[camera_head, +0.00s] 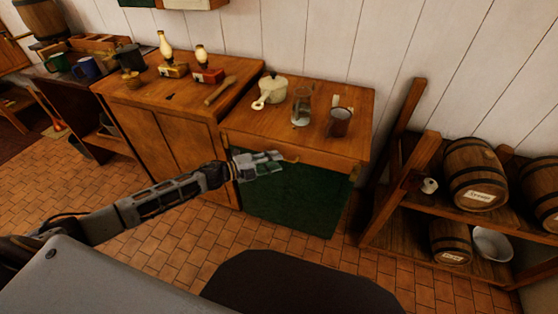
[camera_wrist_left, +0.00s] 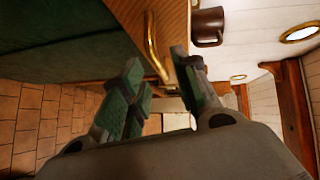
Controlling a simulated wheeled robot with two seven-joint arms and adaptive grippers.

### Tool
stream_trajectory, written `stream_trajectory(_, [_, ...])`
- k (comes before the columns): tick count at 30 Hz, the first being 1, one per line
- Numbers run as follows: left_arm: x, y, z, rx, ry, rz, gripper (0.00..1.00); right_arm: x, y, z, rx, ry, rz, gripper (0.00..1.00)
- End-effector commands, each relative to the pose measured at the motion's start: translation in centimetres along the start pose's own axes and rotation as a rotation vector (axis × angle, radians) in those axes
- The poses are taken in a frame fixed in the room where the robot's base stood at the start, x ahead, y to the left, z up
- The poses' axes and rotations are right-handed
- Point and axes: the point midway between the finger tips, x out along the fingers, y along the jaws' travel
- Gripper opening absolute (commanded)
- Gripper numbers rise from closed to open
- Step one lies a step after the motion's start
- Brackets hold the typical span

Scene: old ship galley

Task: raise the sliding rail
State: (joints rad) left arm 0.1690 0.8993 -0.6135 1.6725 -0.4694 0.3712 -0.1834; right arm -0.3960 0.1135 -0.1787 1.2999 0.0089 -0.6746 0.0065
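A thin brass rail (camera_wrist_left: 152,42) runs along the front edge of the wooden counter (camera_wrist_left: 172,14) in the left wrist view. In the head view only small bits of the rail (camera_head: 293,160) show at the counter's (camera_head: 335,152) front edge; the gripper hides part of that area. My left gripper (camera_head: 280,157) is at this front edge, above a green panel. In the left wrist view its two green-padded fingers (camera_wrist_left: 157,60) are apart, with the rail showing between their tips. I cannot tell whether they touch it. My right gripper is not in view.
A white pot (camera_head: 271,88), a glass jar (camera_head: 301,106) and a brown mug (camera_head: 340,122) stand on the counter. The green panel (camera_head: 292,198) hangs below. A rack (camera_head: 385,215) with barrels stands at right. Tiled floor (camera_head: 165,235) is open at left.

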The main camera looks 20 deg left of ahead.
Motion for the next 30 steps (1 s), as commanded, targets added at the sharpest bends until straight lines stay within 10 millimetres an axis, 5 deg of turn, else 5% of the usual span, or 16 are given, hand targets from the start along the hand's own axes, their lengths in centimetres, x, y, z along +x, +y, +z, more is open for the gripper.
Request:
stream_trajectory(9, [2.0,-0.1,0.0,0.000,0.000,-0.001,0.30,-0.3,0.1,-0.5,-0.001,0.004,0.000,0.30])
stream_trajectory(23, [2.4,0.0,0.0,0.000,0.001,0.000,0.30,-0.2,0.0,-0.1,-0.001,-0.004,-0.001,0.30])
stream_trajectory(30, [2.4,0.0,0.0,0.000,0.001,0.000,0.00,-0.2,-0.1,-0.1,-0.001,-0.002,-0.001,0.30])
